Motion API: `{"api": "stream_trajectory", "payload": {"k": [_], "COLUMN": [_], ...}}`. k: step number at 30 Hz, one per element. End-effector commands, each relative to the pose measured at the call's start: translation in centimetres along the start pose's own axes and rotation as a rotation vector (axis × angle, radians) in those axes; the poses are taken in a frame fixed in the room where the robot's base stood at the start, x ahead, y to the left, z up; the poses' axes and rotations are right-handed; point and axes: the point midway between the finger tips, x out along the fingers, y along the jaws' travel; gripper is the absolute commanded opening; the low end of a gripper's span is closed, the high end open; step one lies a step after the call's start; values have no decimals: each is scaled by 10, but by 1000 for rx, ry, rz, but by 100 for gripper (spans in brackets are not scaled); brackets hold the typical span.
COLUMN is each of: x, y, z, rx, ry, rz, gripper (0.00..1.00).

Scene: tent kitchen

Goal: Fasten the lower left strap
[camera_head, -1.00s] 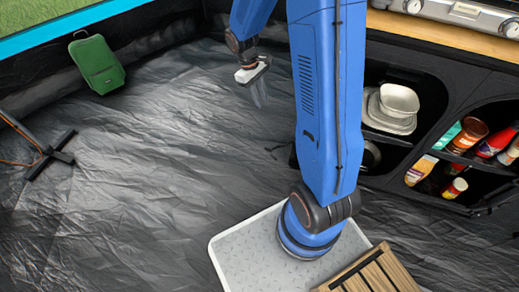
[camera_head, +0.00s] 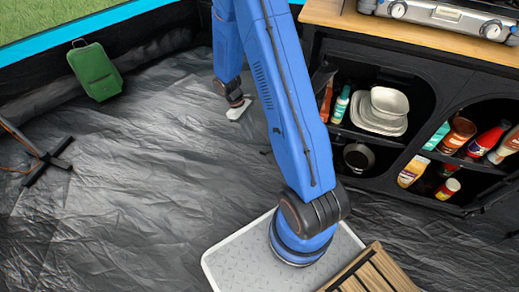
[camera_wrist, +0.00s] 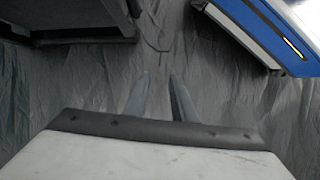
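In the head view the black fabric cabinet (camera_head: 345,160) stands at the right, with open shelf compartments. I cannot make out the lower left strap in either view. My gripper (camera_head: 238,110) is left of the cabinet, above the dark floor, partly behind my blue arm; its fingers do not show clearly there. In the wrist view my gripper (camera_wrist: 159,76) has two slim grey fingers with an empty gap between them, pointing at wrinkled dark sheet. A dark flat-sided structure, which I cannot identify, fills that view's upper left.
Bowls and plates (camera_head: 385,105), a dark pot (camera_head: 360,157) and several bottles (camera_head: 455,140) sit in the cabinet. A stove (camera_head: 440,14) stands on its wooden top (camera_head: 400,30). The middle floor (camera_head: 140,170) is clear.

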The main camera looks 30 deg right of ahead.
Motion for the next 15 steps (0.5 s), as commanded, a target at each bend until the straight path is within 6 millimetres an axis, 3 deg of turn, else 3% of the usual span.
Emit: {"api": "stream_trajectory", "payload": {"k": [15], "x": [90], "y": [-1], "z": [1], "rx": [0], "ry": [-3], "rz": [-2], "gripper": [23]}}
